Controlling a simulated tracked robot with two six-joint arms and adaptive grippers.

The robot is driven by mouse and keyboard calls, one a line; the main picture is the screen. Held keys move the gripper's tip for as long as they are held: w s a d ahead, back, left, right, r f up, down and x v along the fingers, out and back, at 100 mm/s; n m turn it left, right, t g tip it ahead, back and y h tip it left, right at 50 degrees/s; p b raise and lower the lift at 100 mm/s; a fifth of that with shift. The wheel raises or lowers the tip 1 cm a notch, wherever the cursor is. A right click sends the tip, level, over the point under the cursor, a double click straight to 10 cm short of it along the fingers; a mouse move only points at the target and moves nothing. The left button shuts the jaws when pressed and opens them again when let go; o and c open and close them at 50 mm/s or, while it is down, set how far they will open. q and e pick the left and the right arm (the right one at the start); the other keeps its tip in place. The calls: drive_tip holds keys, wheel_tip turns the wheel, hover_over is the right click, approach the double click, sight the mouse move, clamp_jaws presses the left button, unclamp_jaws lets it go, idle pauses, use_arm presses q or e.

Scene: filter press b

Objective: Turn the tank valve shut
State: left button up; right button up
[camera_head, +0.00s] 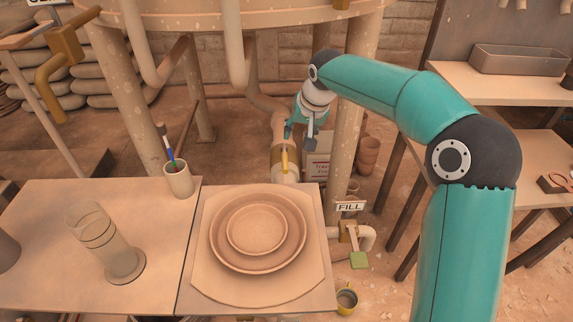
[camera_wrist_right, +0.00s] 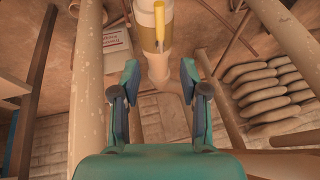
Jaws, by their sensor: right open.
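The tank valve is on the pipe under the tank. Its yellow lever (camera_head: 285,160) stands out from a brass-coloured body (camera_head: 275,163), and it lies along the pipe in the head view. In the right wrist view the yellow lever (camera_wrist_right: 159,24) and the valve body (camera_wrist_right: 146,38) are at the top middle, beyond the fingertips. My right gripper (camera_head: 299,135) is just above the lever in the head view. In the right wrist view my right gripper (camera_wrist_right: 160,82) has its fingers apart with nothing between them, clear of the lever. My left gripper is out of view.
Tank legs (camera_head: 347,110) stand near my right arm. A carton (camera_head: 317,160) is behind the valve. A table with a round plate (camera_head: 257,230), a brush cup (camera_head: 179,180) and a glass cylinder (camera_head: 115,250) is in front. A FILL valve (camera_head: 349,232) is at the right.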

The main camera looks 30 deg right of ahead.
sight(286, 161)
drive_tip(key=b+x, duration=0.4)
drive_tip(key=x, duration=1.2)
clamp_jaws()
